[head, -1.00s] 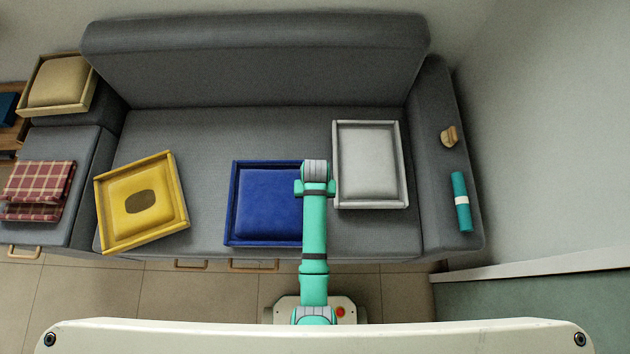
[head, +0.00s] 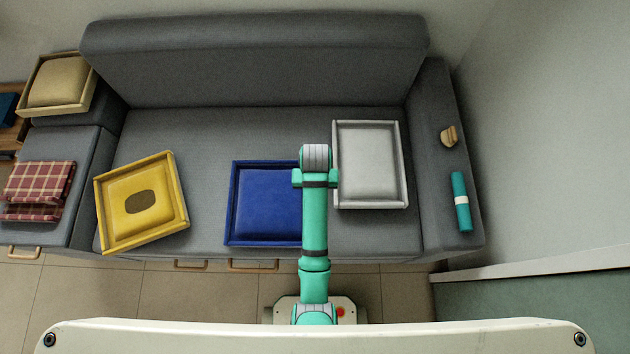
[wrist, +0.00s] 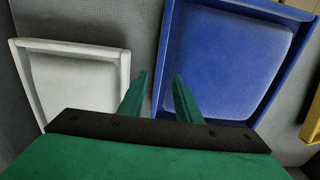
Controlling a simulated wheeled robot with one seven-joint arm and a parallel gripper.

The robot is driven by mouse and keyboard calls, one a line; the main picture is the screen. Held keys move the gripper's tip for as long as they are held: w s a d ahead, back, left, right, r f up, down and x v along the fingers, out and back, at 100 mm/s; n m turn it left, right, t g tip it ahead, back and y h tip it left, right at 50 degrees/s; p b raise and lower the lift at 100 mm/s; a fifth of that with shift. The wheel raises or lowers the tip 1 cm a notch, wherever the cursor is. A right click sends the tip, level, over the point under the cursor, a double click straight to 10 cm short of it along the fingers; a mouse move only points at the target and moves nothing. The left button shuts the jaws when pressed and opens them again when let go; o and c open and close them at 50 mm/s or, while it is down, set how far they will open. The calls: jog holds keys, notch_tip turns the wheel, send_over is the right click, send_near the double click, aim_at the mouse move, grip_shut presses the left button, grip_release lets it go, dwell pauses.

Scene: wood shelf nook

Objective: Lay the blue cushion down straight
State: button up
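The blue cushion (head: 264,203) lies flat on the sofa seat, in the middle, with a raised darker blue rim around it. Its edges are nearly square to the sofa's front edge. My arm hides its right side in the head view. In the wrist view the cushion (wrist: 233,62) fills the upper right. My gripper (wrist: 162,78) shows two green fingers standing apart with nothing between them, above the seat by the cushion's edge. The fingers are hidden in the head view. They appear clear of the cushion, though the exact height cannot be told.
A white-grey cushion (head: 369,166) lies close on the right, a yellow cushion (head: 119,218) lies turned on the left. A teal roll (head: 461,201) and a wooden piece (head: 449,136) rest on the right armrest. The seat (head: 215,130) behind the blue cushion is bare.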

jog(key=s+a+t, duration=0.1)
jog(key=s+t, duration=0.6)
jog(key=s, duration=0.3)
jog(key=s+r+t, duration=0.4)
jog(key=s+r, duration=0.2)
jog(key=r, duration=0.5)
jog(key=s+d+r+t, duration=0.1)
jog(key=s+r+t, duration=0.3)
jog(key=r, duration=0.8)
jog(key=shift+s, duration=1.2)
